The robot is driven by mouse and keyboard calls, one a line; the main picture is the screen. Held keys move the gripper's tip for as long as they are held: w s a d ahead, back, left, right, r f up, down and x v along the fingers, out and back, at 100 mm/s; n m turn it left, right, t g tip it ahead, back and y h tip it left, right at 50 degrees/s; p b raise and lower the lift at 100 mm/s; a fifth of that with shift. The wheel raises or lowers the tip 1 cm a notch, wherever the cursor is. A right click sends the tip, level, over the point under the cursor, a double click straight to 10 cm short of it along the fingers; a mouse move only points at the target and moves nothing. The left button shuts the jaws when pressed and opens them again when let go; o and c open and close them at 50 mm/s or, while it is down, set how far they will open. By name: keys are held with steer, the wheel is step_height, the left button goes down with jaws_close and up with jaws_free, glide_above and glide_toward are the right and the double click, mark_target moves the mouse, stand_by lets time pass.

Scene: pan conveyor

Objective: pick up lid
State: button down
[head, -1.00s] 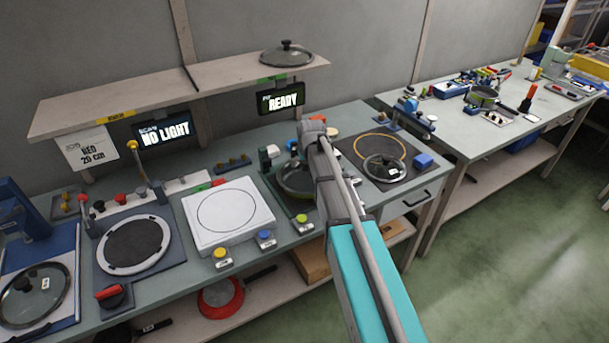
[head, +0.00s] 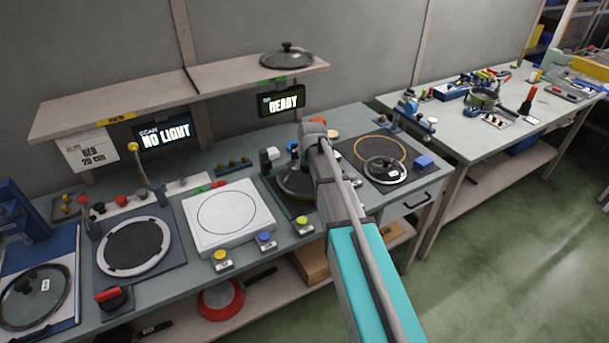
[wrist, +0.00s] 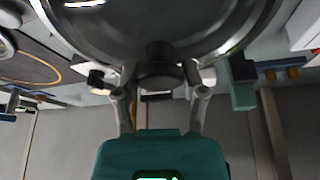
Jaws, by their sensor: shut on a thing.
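In the wrist view my gripper (wrist: 158,80) has its two fingers closed on the dark knob of a round lid (wrist: 160,30) with a metal rim. The lid fills the top of that view. In the head view a round, dark green-grey piece (head: 296,181) shows at the station beside my arm, partly hidden by it; I cannot tell clearly whether lid or pan. My fingers are hidden there. Other glass lids lie on the shelf (head: 287,56), on the dark mat at right (head: 384,171) and on the left station (head: 33,297).
A white square plate (head: 228,214) and a dark round pad (head: 134,246) lie left of my arm. A wooden shelf (head: 225,77) and two display signs stand behind. A second cluttered table (head: 455,140) is at right. A red pan (head: 220,299) lies below.

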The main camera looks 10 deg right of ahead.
steer(key=shift+r, duration=0.15)
step_height(320, 180, up, 2)
steer(key=shift+r+p, duration=0.1)
steer(key=shift+p, duration=1.15)
steer(key=s+r+p, duration=1)
steer(key=s, duration=0.4)
steer(key=shift+r+p, duration=0.25)
steer(key=shift+p, duration=0.05)
steer(key=shift+w+f+b, duration=0.1)
steer(key=shift+f+b, duration=0.7)
steer(key=shift+b, duration=0.05)
